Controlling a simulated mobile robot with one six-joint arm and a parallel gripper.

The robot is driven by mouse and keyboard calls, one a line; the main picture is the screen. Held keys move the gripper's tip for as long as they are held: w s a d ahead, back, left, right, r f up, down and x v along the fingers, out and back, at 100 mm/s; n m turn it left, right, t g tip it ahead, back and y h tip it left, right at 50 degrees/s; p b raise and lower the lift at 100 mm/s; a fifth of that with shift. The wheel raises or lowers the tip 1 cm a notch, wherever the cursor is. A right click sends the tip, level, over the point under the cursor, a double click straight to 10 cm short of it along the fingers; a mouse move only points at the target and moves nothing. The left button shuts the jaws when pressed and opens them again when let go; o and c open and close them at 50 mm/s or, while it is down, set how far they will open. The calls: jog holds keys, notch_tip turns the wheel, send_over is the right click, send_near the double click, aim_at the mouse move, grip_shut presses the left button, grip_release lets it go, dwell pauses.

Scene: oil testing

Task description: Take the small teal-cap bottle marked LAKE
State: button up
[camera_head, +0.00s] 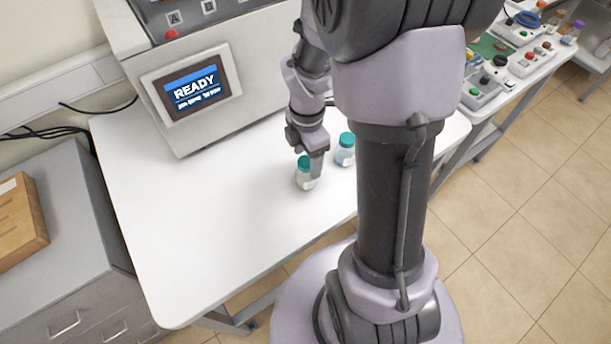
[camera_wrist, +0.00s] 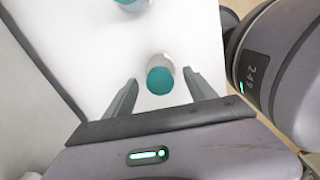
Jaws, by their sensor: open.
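Two small clear bottles with teal caps stand on the white table. One bottle (camera_head: 305,174) is right at my gripper, and the other bottle (camera_head: 345,150) stands a little to its right and farther back. In the wrist view one bottle (camera_wrist: 160,76) sits just ahead of and between my open fingers, and the other bottle (camera_wrist: 131,3) is cut off at the top edge. My gripper (camera_wrist: 160,90) is open and empty, pointing down at the nearer bottle. No label text is readable, so I cannot tell which bottle is marked LAKE.
A large machine with a READY screen (camera_head: 196,86) stands at the back of the white table (camera_head: 180,240). The table's front and left are clear. A side bench (camera_head: 490,95) with controls is at the upper right, and a grey cabinet (camera_head: 70,230) stands at the left.

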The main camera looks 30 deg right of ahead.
notch_tip(320, 180, down, 2)
jog(key=shift+f, duration=0.15)
grip_shut()
jog(key=shift+r, duration=0.25)
